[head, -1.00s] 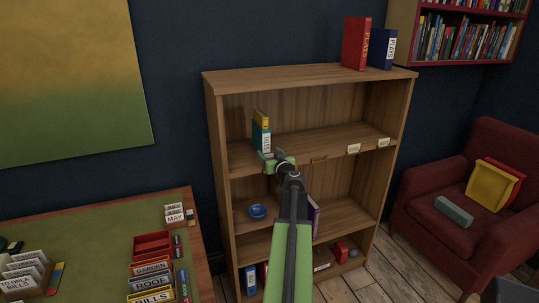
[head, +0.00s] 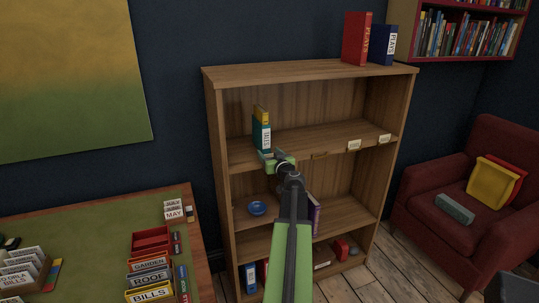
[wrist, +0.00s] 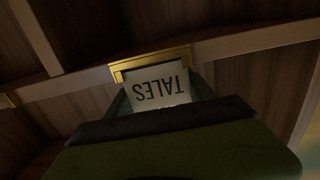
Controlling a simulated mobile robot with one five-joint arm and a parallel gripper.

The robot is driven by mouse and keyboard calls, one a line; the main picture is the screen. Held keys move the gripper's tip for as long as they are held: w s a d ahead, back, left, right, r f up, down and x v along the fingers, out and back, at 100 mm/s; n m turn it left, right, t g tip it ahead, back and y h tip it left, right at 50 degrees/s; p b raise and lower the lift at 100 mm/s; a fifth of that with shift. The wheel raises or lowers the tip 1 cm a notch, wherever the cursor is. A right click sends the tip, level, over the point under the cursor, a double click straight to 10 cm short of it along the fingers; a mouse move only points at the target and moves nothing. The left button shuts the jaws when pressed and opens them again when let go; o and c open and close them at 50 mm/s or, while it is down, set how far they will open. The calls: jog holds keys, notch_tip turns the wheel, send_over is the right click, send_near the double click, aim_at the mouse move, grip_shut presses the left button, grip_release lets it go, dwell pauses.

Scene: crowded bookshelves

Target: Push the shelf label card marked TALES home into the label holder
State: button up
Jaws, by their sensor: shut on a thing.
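The white card marked TALES (wrist: 157,91) shows upside down in the wrist view, between my gripper's fingers. Its far end lies within the outline of a brass label holder (wrist: 119,68) on the shelf edge. I cannot tell how deep it sits. In the head view my gripper (head: 272,159) is at the front edge of the upper shelf, below the standing books, and hides the card and this holder. My gripper is shut on the card; its dark body fills the lower part of the wrist view.
A green book and a yellow book (head: 261,128) stand on the shelf just above my gripper. Another brass holder (head: 320,156) and two cream labels (head: 354,145) are farther right on the same edge. A desk (head: 85,225) stands at left.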

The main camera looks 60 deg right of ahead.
jog(key=shift+f+b, duration=0.4)
jog(key=shift+f, duration=0.15)
jog(key=o, duration=1.4)
